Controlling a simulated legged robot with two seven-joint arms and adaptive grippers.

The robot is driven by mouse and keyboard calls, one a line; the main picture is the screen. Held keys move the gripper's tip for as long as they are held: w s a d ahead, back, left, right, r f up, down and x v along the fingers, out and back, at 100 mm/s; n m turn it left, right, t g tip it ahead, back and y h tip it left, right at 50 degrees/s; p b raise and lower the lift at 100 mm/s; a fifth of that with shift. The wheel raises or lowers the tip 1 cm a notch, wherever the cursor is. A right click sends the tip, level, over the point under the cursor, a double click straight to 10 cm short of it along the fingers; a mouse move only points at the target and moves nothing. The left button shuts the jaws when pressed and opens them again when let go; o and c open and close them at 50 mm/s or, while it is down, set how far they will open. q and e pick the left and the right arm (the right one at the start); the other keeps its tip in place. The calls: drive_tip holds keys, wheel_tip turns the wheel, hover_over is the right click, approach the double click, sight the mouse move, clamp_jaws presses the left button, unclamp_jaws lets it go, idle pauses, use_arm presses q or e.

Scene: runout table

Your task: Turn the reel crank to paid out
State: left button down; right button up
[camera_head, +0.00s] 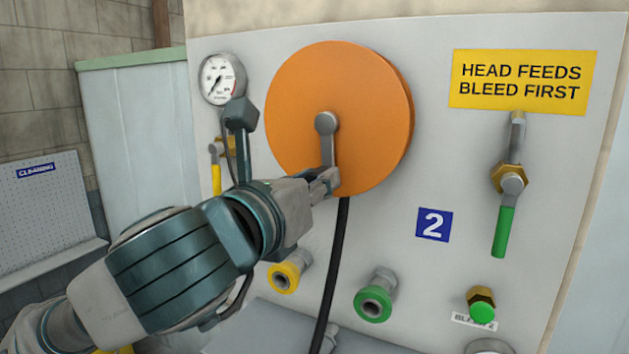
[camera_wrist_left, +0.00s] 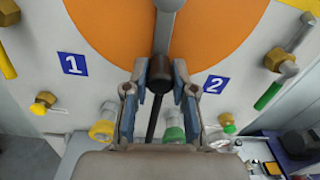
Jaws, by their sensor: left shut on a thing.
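The orange reel disc (camera_head: 375,95) is mounted on a pale upright panel. Its grey crank (camera_head: 326,135) runs from the hub down to a handle near the disc's lower edge. My left gripper (camera_head: 328,183) is shut on the crank handle at the bottom of the disc. In the left wrist view the fingers (camera_wrist_left: 160,82) close on both sides of the dark round handle end (camera_wrist_left: 160,73), with the crank arm (camera_wrist_left: 164,35) above it. A black hose (camera_head: 334,265) hangs from below the reel. My right gripper is not in view.
A pressure gauge (camera_head: 222,79) and a yellow-handled valve (camera_head: 216,175) are left of the reel. A green-handled valve (camera_head: 504,215) is at right under a yellow sign (camera_head: 520,80). Yellow (camera_head: 284,277) and green (camera_head: 373,303) couplings jut out below. A bleed knob (camera_head: 481,303) is lower right.

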use_arm(q)
drive_tip(key=shift+w+f+b, duration=0.1)
drive_tip(key=shift+f+b, duration=0.1)
drive_tip(key=shift+b, duration=0.45)
drive_tip(key=d+n+b, duration=0.1)
drive_tip(key=n+b, duration=0.2)
drive_tip(key=b, duration=0.2)
drive_tip(key=shift+s+d+n, duration=0.35)
drive_tip(key=shift+d+n, duration=0.05)
drive_tip(key=shift+s+d+r+n+b, duration=0.2)
drive_tip(key=shift+d+r+n+b, duration=0.2)
drive_tip(key=shift+n+b, duration=0.5)
drive_tip(key=shift+s+d+r+n+b, duration=0.15)
drive_tip(key=shift+d+r+n+b, duration=0.2)
drive_tip(key=shift+n, duration=0.35)
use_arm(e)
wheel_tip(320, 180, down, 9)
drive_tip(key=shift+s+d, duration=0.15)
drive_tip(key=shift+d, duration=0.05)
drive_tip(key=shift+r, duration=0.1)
use_arm(q)
drive_tip(key=c, duration=0.9)
unclamp_jaws()
drive_tip(key=shift+c, duration=0.2)
drive_tip(key=shift+w+d, duration=0.2)
drive_tip(key=shift+w, duration=0.15)
